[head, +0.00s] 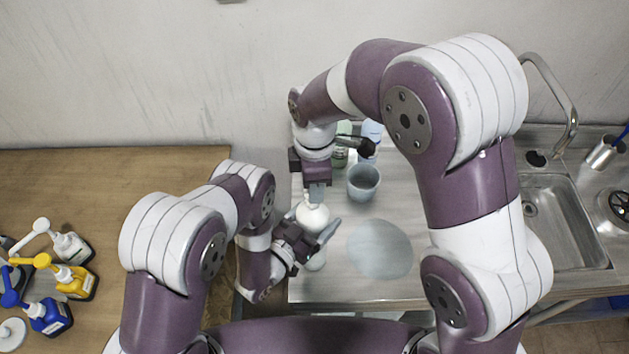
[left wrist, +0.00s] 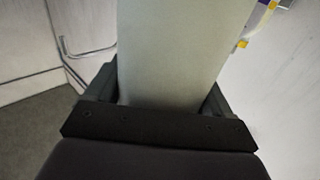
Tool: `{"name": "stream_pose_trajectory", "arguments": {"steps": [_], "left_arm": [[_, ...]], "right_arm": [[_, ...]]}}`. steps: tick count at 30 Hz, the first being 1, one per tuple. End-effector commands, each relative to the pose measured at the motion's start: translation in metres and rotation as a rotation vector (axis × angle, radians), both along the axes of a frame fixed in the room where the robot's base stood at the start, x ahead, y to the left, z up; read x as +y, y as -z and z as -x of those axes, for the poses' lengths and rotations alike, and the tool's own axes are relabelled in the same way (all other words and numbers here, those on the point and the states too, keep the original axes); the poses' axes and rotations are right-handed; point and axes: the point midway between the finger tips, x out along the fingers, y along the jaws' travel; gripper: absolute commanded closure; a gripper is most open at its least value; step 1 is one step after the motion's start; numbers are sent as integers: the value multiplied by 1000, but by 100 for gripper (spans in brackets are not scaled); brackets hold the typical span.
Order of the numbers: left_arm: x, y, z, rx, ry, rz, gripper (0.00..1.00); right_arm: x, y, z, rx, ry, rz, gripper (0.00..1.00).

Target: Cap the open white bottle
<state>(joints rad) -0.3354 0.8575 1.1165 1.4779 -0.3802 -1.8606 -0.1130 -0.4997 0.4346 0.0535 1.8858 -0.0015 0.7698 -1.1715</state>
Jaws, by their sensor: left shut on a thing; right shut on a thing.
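The white bottle (head: 313,216) stands upright, or nearly so, near the left edge of the steel counter in the head view. My left gripper (head: 318,236) is shut around its body from the front. In the left wrist view the pale bottle body (left wrist: 180,50) fills the space between the fingers. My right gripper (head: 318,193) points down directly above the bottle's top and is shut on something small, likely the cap. The fingers hide most of it, so I cannot tell whether it touches the bottle's neck.
A grey cup (head: 363,182) stands right of the bottle, with containers (head: 372,131) behind it. A round pale mat (head: 380,249) lies bare on the counter. A sink (head: 565,235) is at right. A wooden table (head: 110,185) at left holds several pump bottles (head: 72,280).

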Motion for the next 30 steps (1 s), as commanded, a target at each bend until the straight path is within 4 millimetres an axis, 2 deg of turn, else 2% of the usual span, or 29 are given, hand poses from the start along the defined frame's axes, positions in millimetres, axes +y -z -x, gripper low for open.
{"name": "stream_pose_trajectory", "arguments": {"steps": [14,24,30], "left_arm": [[0,1,0,0,-2,-1,73],[0,1,0,1,-2,-2,73],[0,1,0,1,-2,-2,73]], "right_arm": [[0,0,0,0,0,0,93],[0,17,0,-1,0,0,93],[0,18,0,-1,0,-1,93]]}}
